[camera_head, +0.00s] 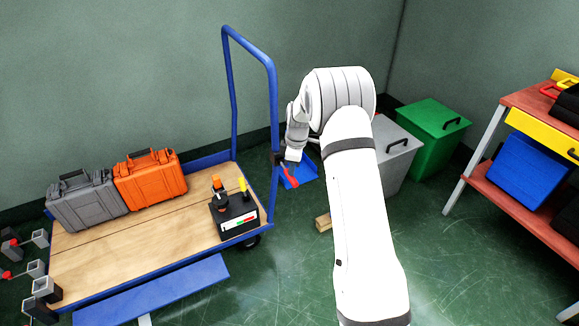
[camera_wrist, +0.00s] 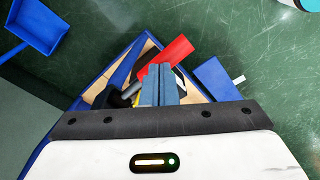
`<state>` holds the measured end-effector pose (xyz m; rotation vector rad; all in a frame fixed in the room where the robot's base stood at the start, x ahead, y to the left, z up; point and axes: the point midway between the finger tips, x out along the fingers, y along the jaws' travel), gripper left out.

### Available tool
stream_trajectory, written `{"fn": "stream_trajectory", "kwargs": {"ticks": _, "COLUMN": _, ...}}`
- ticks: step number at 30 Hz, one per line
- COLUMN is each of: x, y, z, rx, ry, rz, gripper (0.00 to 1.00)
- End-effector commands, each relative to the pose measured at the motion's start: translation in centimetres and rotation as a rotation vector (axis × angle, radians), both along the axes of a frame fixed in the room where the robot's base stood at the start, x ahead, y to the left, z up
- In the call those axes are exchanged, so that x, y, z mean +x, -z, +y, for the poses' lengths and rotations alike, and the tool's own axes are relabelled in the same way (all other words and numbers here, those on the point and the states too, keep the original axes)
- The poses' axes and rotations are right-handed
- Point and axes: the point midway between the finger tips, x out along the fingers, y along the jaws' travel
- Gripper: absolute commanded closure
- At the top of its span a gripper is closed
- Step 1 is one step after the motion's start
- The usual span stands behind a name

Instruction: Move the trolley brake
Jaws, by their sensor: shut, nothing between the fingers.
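The trolley (camera_head: 150,225) has a wooden deck, blue edges and a tall blue handle frame. The brake is a lever with a red grip (camera_head: 289,176), on a dark mount beside the right handle post. In the wrist view the red grip (camera_wrist: 168,60) extends up and right from a grey rod and black joint. My gripper (camera_head: 293,158) is just above the lever in the head view. In the wrist view its fingers (camera_wrist: 160,84) are together and empty, overlapping the lever's lower part. I cannot tell whether they touch it.
A grey case (camera_head: 88,203), an orange case (camera_head: 150,180) and a black control box (camera_head: 236,222) sit on the deck. A blue dustpan (camera_head: 300,174), grey bin (camera_head: 398,158) and green bin (camera_head: 425,140) stand behind. A red-topped bench is right. Floor at front right is clear.

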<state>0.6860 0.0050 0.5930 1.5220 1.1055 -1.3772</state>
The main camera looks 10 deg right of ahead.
Motion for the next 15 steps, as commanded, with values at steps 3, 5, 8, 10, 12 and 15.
{"fn": "stream_trajectory", "kwargs": {"ticks": 3, "x": 0.0, "y": 0.0, "z": 0.0, "rx": 0.0, "ry": 0.0, "rz": 0.0, "gripper": 1.0}}
{"fn": "stream_trajectory", "kwargs": {"ticks": 5, "x": 0.0, "y": -0.1, "z": -0.2, "rx": 0.0, "ry": 0.0, "rz": 0.0, "gripper": 1.0}}
{"fn": "stream_trajectory", "kwargs": {"ticks": 8, "x": -0.3, "y": -0.5, "z": -1.0, "rx": 0.0, "ry": 0.003, "rz": -0.001, "gripper": 1.0}}
{"fn": "stream_trajectory", "kwargs": {"ticks": 10, "x": -0.6, "y": -0.8, "z": -1.9, "rx": 0.0, "ry": 0.002, "rz": -0.001, "gripper": 1.0}}
{"fn": "stream_trajectory", "kwargs": {"ticks": 12, "x": -0.8, "y": -1.0, "z": -2.7, "rx": 0.0, "ry": 0.003, "rz": -0.001, "gripper": 1.0}}
{"fn": "stream_trajectory", "kwargs": {"ticks": 15, "x": -0.9, "y": -1.0, "z": -2.9, "rx": 0.0, "ry": 0.0, "rz": 0.0, "gripper": 1.0}}
